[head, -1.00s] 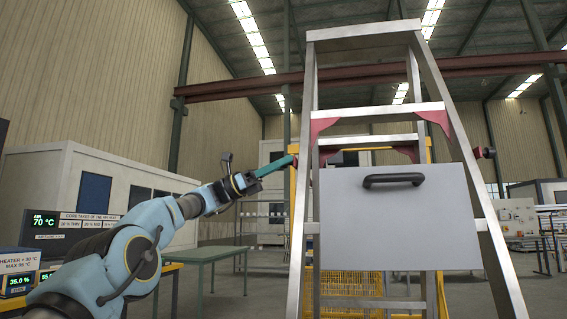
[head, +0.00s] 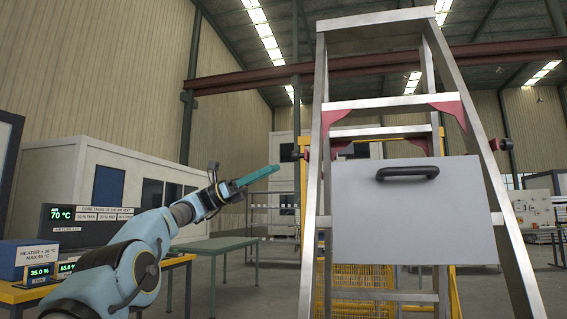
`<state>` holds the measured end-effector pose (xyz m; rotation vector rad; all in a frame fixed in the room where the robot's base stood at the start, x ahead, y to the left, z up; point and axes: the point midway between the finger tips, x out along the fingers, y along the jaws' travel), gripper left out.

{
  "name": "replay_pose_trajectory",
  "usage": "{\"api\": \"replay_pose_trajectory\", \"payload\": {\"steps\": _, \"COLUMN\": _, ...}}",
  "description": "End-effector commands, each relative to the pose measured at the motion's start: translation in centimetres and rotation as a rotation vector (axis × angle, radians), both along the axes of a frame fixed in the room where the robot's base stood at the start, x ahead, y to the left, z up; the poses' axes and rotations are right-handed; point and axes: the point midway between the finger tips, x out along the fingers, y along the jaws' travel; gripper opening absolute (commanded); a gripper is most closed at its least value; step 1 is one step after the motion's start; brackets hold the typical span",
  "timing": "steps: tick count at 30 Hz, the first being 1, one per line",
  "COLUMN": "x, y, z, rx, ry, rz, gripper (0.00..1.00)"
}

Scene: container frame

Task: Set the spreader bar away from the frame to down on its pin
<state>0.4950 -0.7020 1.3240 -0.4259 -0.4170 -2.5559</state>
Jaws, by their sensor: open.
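A metal step-ladder frame (head: 313,220) with red corner brackets stands at the centre right. My gripper (head: 278,169) has long teal fingers, seen nearly edge-on. It is empty and open, left of the left fitting and slightly below it, with a small gap in the picture.
A grey panel with a black handle (head: 407,173) covers the frame's middle. Yellow mesh (head: 362,280) stands behind it. A green table (head: 213,246) is behind my arm. A yellow bench with display boxes (head: 28,292) is at the lower left.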

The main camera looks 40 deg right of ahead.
Motion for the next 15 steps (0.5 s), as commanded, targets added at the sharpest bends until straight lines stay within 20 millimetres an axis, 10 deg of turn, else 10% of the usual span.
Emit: {"api": "replay_pose_trajectory", "payload": {"steps": 15, "x": 2.1, "y": 1.3, "z": -0.7, "rx": -0.005, "ry": -0.001, "rz": -0.001, "gripper": 0.66}}
